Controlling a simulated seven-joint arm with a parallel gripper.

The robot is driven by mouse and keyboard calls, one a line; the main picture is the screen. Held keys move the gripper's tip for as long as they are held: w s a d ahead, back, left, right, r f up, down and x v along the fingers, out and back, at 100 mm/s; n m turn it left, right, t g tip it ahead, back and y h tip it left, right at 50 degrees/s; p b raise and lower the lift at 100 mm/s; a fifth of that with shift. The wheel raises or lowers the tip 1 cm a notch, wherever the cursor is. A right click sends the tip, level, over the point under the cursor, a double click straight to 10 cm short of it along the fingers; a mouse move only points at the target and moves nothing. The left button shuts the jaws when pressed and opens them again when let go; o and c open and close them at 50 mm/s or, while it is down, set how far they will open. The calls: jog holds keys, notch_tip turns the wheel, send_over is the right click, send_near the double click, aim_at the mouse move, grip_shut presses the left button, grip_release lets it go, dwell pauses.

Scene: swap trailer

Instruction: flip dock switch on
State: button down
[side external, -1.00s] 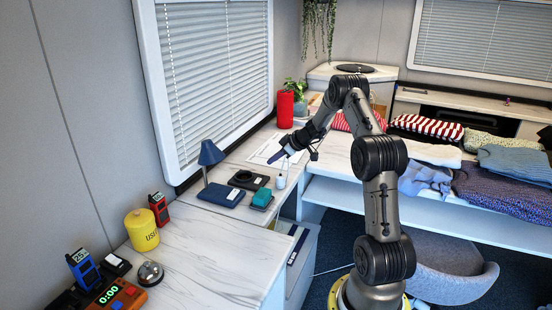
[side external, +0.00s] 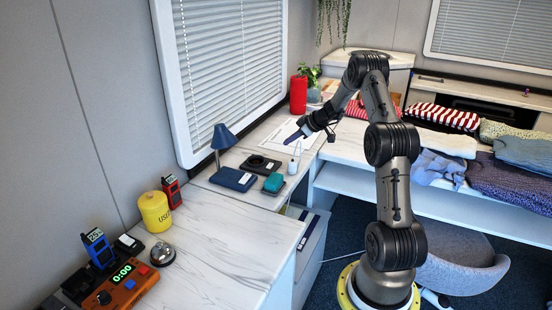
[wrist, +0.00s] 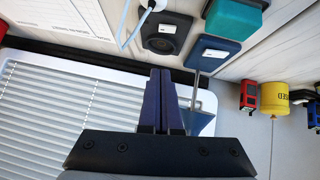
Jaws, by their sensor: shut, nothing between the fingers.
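A black flat unit with a round disc (side external: 260,164) lies on the white desk; it may be the dock, but I cannot make out a switch on it. It also shows in the wrist view (wrist: 184,22), with a white label. Beside it is a blue lamp with a blue base (side external: 233,180), whose base also carries a white label in the wrist view (wrist: 212,52). My gripper (side external: 290,138) is shut and empty, held above the desk behind these units. In the wrist view the two dark blue fingers (wrist: 160,72) are together, apart from the black unit and the lamp.
A teal block (side external: 273,183) and a small white item (side external: 292,167) with a cable are near the desk's edge. The window blind (side external: 235,60) is close behind. A yellow tin (side external: 155,212) and an orange timer box (side external: 125,289) stand at lower left. Folded clothes lie right.

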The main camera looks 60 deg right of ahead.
jog(key=shift+f, duration=0.1)
send_over(270, 164)
jog(key=s, duration=0.3)
jog(key=f, duration=0.6)
jog(key=shift+w+a+f, duration=0.2)
jog(key=shift+a+f, duration=0.05)
jog(key=shift+a, duration=0.15)
jog(key=f, duration=0.3)
jog(key=shift+w+d+f, duration=0.1)
jog(key=shift+w+d, duration=0.1)
jog(key=shift+d, duration=0.05)
jog(key=shift+d+f, duration=0.1)
jog(key=shift+f, duration=0.45)
jog(key=shift+d+f, duration=0.1)
jog(key=shift+f, duration=0.2)
